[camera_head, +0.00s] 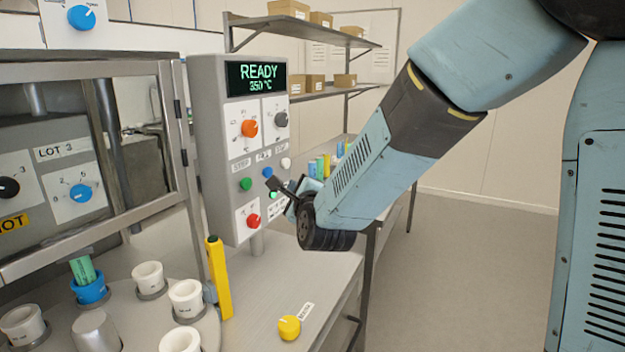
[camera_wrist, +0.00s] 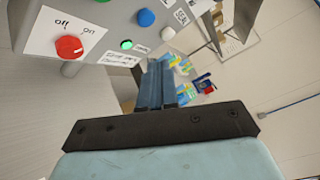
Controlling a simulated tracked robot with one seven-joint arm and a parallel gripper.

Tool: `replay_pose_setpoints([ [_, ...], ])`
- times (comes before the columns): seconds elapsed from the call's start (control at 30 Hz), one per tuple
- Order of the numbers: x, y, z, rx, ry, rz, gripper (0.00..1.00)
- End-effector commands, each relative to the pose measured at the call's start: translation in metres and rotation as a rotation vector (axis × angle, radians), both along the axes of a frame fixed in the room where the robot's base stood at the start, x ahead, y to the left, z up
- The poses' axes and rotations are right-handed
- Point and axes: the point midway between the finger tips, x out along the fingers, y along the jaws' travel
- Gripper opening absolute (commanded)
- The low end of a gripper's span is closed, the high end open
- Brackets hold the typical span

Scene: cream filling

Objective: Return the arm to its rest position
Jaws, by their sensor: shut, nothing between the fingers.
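My blue-grey arm reaches in from the upper right in the head view. My gripper (camera_head: 284,188) is shut and empty, close to the lower right part of the grey control panel (camera_head: 218,150). In the wrist view my gripper (camera_wrist: 158,68) points towards the panel's button area, with the fingers together. A lit green button (camera_wrist: 126,44) shows just beside the fingertips. I cannot tell whether the fingers touch the panel.
The panel display (camera_head: 256,78) reads READY 350 °C. A red knob (camera_head: 253,220) sits low on the panel. A yellow bar (camera_head: 219,278) stands by a turntable with white cups (camera_head: 186,296). A yellow knob (camera_head: 289,327) is on the bench. The floor (camera_head: 455,255) at right is clear.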

Motion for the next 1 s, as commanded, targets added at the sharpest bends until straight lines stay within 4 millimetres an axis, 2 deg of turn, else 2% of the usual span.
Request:
replay_pose_setpoints([
  [0.03, 0.003, -0.018, 0.008, -0.072, 0.006, 0.0, 0.0],
  [0.23, -0.004, -0.077, 0.021, -0.414, 0.043, 0.06, 0.0],
  [0.47, -0.034, -0.146, 0.03, -0.809, 0.075, 0.179, 0.0],
  [0.67, -0.079, -0.206, 0.033, -1.145, 0.106, 0.323, 0.0],
  [0.9, -0.151, -0.274, 0.03, -1.513, 0.162, 0.547, 0.0],
  [1.0, -0.184, -0.297, 0.028, -1.637, 0.191, 0.654, 0.0],
])
